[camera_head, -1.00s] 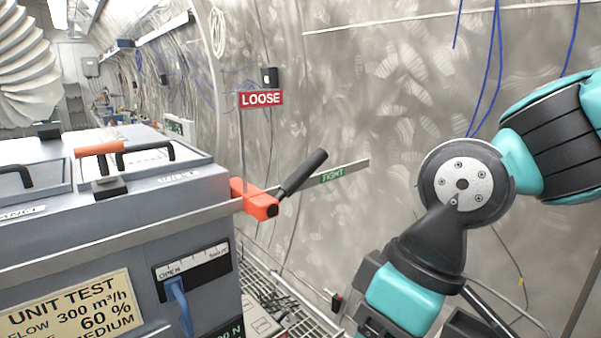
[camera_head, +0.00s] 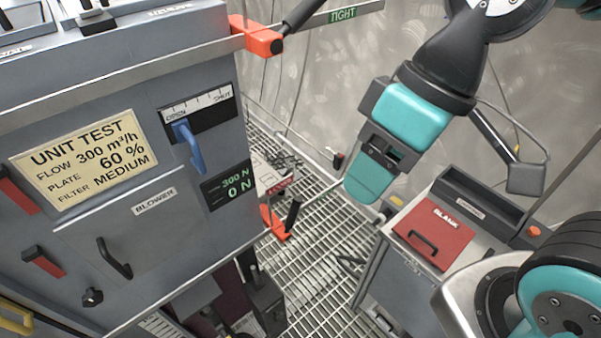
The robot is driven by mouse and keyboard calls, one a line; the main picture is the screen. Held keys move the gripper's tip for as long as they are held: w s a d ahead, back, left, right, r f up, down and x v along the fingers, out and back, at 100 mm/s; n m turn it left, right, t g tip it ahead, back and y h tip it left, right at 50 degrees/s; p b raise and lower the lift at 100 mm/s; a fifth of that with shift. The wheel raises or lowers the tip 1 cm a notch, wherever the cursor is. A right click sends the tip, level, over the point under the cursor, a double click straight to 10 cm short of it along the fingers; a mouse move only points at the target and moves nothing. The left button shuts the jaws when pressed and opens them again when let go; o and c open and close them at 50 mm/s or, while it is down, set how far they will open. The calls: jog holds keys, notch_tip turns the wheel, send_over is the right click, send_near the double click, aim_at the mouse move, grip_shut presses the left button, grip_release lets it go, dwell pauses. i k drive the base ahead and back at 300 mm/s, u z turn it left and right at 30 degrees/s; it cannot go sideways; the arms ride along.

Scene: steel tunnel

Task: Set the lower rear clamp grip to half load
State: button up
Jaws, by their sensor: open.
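The lower rear clamp (camera_head: 272,223) is an orange block low at the unit's far right corner, above the floor grating. Its short black grip (camera_head: 292,214) tilts up to the right. A small red plate (camera_head: 281,186), too small to read surely, is just above it. A display (camera_head: 227,188) on the unit reads 300 N above 0 N in green. My gripper (camera_head: 378,160), at the end of the teal and black arm, hangs to the right of the clamp and higher in the picture, apart from it. It is open and empty; its fingertips are hard to make out.
The upper clamp (camera_head: 262,38), also orange with a black grip, is at the unit's top corner beside a green TIGHT sign (camera_head: 342,14). A blue lever (camera_head: 188,145) projects from the front. Floor grating (camera_head: 315,255) lies between.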

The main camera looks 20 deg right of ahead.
aim_at(295, 208)
jog(key=k, duration=1.25)
jog(key=z, duration=0.1)
jog(key=i, duration=0.8)
jog(key=z, duration=0.7)
